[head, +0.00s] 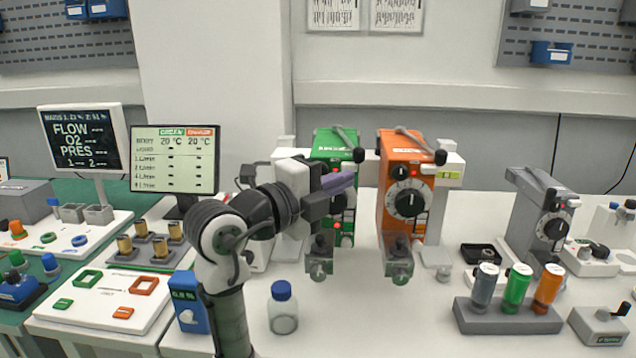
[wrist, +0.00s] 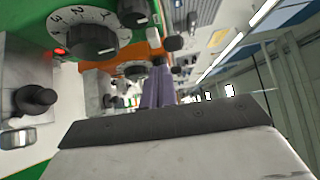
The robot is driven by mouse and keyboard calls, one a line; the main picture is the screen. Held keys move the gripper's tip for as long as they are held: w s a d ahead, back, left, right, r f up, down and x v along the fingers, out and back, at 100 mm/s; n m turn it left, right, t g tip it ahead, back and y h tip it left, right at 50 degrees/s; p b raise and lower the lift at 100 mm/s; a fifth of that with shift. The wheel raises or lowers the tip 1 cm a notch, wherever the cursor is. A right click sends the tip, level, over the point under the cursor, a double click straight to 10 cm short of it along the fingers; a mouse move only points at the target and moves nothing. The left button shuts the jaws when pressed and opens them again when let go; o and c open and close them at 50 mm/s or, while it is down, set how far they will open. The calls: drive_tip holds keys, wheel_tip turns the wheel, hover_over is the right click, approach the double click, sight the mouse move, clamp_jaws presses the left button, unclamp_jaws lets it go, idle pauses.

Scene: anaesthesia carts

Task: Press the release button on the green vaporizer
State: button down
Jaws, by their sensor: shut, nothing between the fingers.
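The green vaporizer (head: 335,146) stands upright on the back bar, left of the orange vaporizer (head: 402,152). My gripper (head: 345,181) is shut and empty, its purple fingers pointing right, in front of the green vaporizer's upper face and covering part of its dial. A small red lit spot (head: 337,226) shows low on the green front; I cannot tell whether it is the release button. In the wrist view the purple fingers (wrist: 160,87) lie beside the green vaporizer's numbered dial (wrist: 95,38), with no clear contact. The orange vaporizer's dial (wrist: 131,66) shows beyond.
Grey clamp-like fittings (head: 398,262) stick out below both vaporizers. A blue-capped bottle (head: 283,310) stands in front on the white table. A rack (head: 507,317) with grey, green and orange bottles and a grey vaporizer (head: 535,205) are at right. The front middle table is clear.

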sight(349, 167)
drive_tip(key=shift+w+a+p, duration=0.1)
drive_tip(key=shift+w+p, duration=0.2)
drive_tip(key=shift+w, duration=1)
drive_tip(key=shift+w, duration=0.1)
